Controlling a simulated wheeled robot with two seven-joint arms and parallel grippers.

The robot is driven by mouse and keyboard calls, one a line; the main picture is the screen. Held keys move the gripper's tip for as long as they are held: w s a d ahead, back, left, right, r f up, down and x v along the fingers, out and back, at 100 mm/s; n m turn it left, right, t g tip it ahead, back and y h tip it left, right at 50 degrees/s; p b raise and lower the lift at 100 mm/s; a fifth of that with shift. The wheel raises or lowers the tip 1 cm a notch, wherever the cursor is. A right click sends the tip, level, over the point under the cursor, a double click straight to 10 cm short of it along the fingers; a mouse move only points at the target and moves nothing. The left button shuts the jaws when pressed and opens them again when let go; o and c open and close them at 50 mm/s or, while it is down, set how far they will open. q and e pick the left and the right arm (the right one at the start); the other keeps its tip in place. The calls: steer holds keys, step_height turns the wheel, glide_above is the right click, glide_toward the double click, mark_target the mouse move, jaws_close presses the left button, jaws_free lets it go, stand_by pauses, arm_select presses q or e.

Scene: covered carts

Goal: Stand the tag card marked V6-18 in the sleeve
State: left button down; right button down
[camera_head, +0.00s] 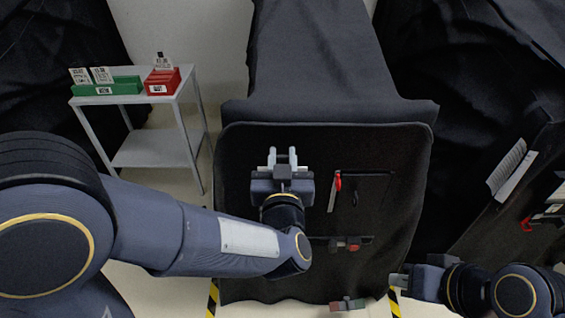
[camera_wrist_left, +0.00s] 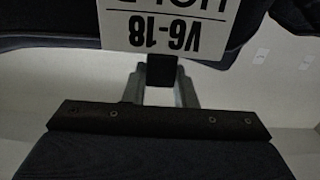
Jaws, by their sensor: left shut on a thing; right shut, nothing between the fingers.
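The white tag card (camera_wrist_left: 165,30) shows at the top of the left wrist view. Its black marking V6-18 reads upside down, and its upper part is cut off by the frame. My left gripper (camera_wrist_left: 162,85) is shut on it. In the head view my left gripper (camera_head: 283,158) is over the upper part of the black cart cover (camera_head: 240,240); the card is hard to make out there. My right gripper (camera_head: 398,278) is shut and empty at the cover's lower right. I cannot tell for certain which part of the cover is the sleeve.
A grey shelf cart (camera_head: 150,150) at left bears a green holder (camera_head: 120,88) and a red holder (camera_head: 172,82) with cards standing in them. A red-handled item (camera_head: 337,184) and a red-grey item (camera_head: 345,244) are on the cover. Another dark cart with white sheets (camera_head: 508,168) stands at right.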

arm_select(q)
steer(key=shift+w+f+b, duration=0.2)
steer(key=shift+w+f, duration=0.05)
steer(key=shift+w, duration=1.05)
steer(key=shift+w+f+b, duration=0.2)
steer(key=shift+w+f, duration=0.1)
steer(key=shift+w, duration=0.95)
steer(key=shift+w+f+b, duration=0.2)
steer(key=shift+w+f, duration=0.05)
steer(key=shift+w, duration=1.05)
step_height(320, 180, down, 10)
steer(key=b, duration=0.9)
steer(key=shift+f, duration=0.25)
steer(key=shift+f+b, duration=0.2)
steer(key=shift+b, duration=0.1)
steer(key=shift+f+b, duration=0.85)
steer(key=c, duration=1.1)
jaws_free()
